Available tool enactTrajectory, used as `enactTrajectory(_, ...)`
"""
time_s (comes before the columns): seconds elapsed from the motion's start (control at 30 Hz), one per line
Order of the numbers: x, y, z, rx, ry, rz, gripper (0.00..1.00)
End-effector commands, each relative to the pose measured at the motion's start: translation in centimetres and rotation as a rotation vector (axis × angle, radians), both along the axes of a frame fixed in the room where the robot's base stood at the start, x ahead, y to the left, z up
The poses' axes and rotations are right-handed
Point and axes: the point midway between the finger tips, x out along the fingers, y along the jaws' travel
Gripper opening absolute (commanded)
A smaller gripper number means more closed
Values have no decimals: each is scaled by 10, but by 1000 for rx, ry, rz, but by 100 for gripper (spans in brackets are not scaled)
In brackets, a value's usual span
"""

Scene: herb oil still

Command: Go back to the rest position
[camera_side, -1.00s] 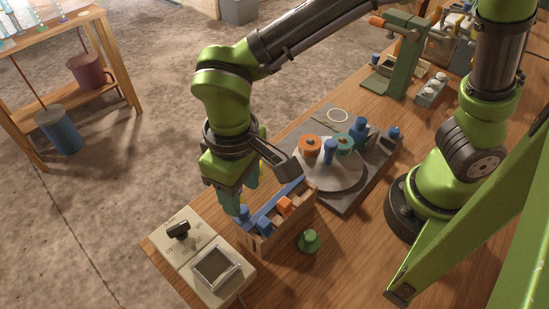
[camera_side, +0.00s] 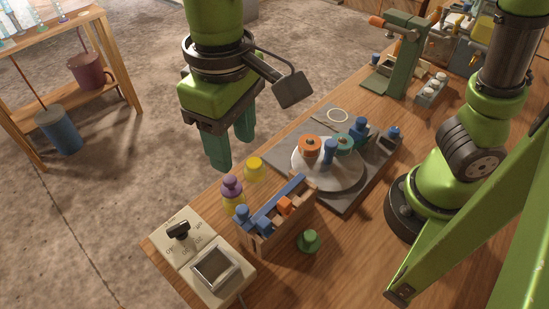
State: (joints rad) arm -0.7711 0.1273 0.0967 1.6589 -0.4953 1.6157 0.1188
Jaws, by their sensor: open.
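My gripper (camera_side: 232,150) is open and empty. Its two green fingers point down and hang in the air above the table's left edge, apart from everything below. Under and right of them stand a yellow-capped item (camera_side: 254,169) and a purple-capped bottle (camera_side: 232,189) with a yellow body. Beside these is a wooden rack (camera_side: 282,238) that holds blue and orange pieces. No marker for a rest position shows.
A round plate (camera_side: 326,178) with orange, teal and blue pieces sits on a grey base. A control box (camera_side: 216,268) is at the front corner, near a small green piece (camera_side: 310,241). A green press (camera_side: 404,55) stands at the back.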

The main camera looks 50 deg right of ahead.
Motion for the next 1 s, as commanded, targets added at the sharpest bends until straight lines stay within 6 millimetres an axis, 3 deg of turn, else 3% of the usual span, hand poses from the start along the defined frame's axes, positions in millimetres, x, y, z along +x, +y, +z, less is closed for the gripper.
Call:
enactTrajectory(0.13, -1, 0, -13, 29, -14, 51, 50)
enactTrajectory(0.23, 3, -25, -16, 87, -51, 39, 50)
enactTrajectory(0.47, 13, -122, -14, 254, -222, -162, 50)
enactTrajectory(0.6, 6, -182, -14, 328, -362, -339, 50)
enactTrajectory(0.7, -2, -215, -15, 355, -447, -453, 50)
enactTrajectory(0.83, -11, -241, -13, 368, -516, -560, 50)
enactTrajectory(1.0, -11, -253, -6, 365, -552, -604, 50)
